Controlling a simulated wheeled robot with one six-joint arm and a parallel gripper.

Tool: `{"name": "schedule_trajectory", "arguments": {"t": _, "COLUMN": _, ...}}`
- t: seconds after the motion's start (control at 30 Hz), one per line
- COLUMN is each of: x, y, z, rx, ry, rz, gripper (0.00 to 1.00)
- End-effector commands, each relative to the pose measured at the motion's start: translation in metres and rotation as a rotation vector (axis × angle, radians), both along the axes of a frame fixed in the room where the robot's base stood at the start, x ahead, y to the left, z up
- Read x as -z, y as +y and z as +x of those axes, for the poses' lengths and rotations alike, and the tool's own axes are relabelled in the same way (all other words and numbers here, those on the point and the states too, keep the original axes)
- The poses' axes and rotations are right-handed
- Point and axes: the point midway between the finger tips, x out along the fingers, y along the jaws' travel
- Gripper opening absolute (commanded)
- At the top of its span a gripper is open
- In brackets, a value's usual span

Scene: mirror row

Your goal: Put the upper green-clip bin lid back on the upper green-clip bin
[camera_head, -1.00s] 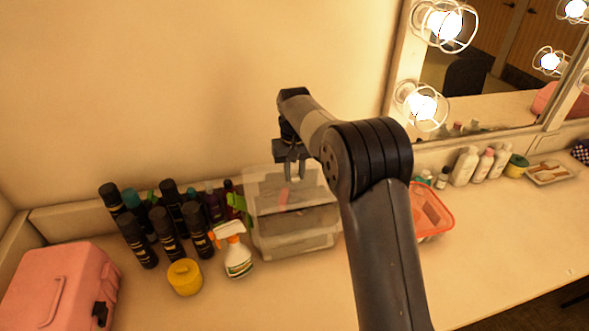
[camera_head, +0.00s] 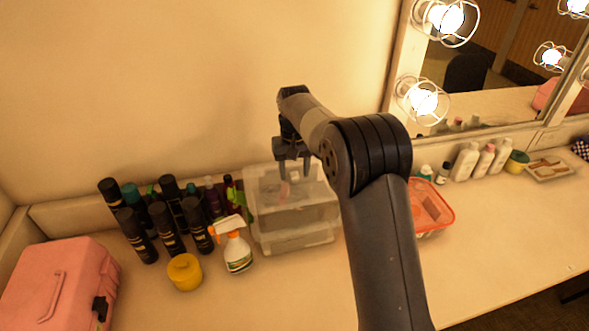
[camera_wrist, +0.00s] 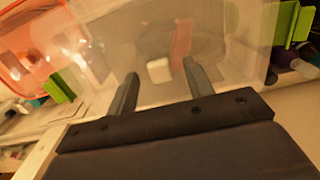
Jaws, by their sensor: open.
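Two clear bins are stacked against the wall, the upper green-clip bin (camera_head: 305,216) on top of a lower one (camera_head: 300,242). The clear upper bin lid (camera_head: 262,180) lies over the upper bin's top; I cannot tell whether it is fully seated. Its pale knob (camera_head: 294,175) shows below my gripper (camera_head: 293,172), and also in the wrist view (camera_wrist: 159,70). My gripper is open, its fingers (camera_wrist: 160,85) apart on either side of the knob. Green clips stick out at the left (camera_wrist: 62,86) and right (camera_wrist: 286,22) in the wrist view. My arm hides the bins' right side.
Dark bottles (camera_head: 168,232), a spray bottle (camera_head: 235,250) and a yellow jar (camera_head: 184,272) stand close left of the bins. A pink case (camera_head: 60,290) is at front left. An orange-rimmed container (camera_head: 432,208) sits to the right. The right front counter is clear.

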Motion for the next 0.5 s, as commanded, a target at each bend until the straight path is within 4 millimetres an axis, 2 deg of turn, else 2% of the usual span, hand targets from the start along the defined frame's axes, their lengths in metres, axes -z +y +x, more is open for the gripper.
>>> {"name": "schedule_trajectory", "arguments": {"t": 0.17, "x": -0.010, "y": 0.000, "z": 0.001, "rx": 0.000, "ry": -0.002, "rz": 0.001, "gripper": 0.49}}
{"name": "schedule_trajectory", "arguments": {"t": 0.5, "x": -0.077, "y": 0.000, "z": 0.001, "rx": 0.000, "ry": -0.004, "rz": 0.001, "gripper": 0.49}}
